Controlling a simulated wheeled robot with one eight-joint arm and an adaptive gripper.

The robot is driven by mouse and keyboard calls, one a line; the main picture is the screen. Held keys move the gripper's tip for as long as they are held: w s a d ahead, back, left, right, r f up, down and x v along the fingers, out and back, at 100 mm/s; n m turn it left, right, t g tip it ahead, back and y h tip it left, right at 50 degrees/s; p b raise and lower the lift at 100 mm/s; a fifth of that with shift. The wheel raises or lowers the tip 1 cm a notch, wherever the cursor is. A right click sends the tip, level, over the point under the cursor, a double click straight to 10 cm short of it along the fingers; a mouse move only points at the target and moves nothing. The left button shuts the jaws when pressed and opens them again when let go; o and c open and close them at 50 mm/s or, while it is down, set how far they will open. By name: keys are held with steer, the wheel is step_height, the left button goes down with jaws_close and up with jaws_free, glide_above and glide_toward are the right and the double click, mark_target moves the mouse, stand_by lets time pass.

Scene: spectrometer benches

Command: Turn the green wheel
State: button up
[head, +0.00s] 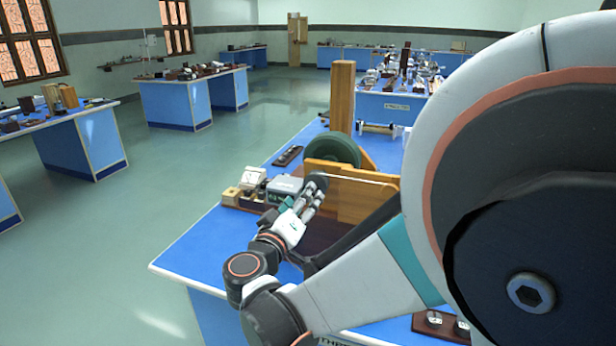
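The green wheel (331,149) is a dark green disc mounted upright at a wooden frame on the blue bench. Its lower part is hidden behind a wooden board of the frame. My gripper (317,186) is in front of the wheel and lower in the picture, by the near side of the wooden frame (352,176). A gap shows between the gripper and the wheel in the picture. The fingers are small and partly overlap, so their opening is unclear. I cannot tell whether they touch the frame.
The blue bench (195,256) has a bare front left corner. A grey box (285,188), a white meter (253,178) and a dark strip (288,156) stand left of the frame. A tall wooden post (342,95) rises behind the wheel. Open floor (150,200) lies left.

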steer(key=b+x, duration=0.1)
steer(key=x, duration=0.4)
steer(key=shift+w+d, duration=0.15)
steer(key=shift+w, duration=0.2)
steer(key=shift+c, duration=0.3)
jaws_close()
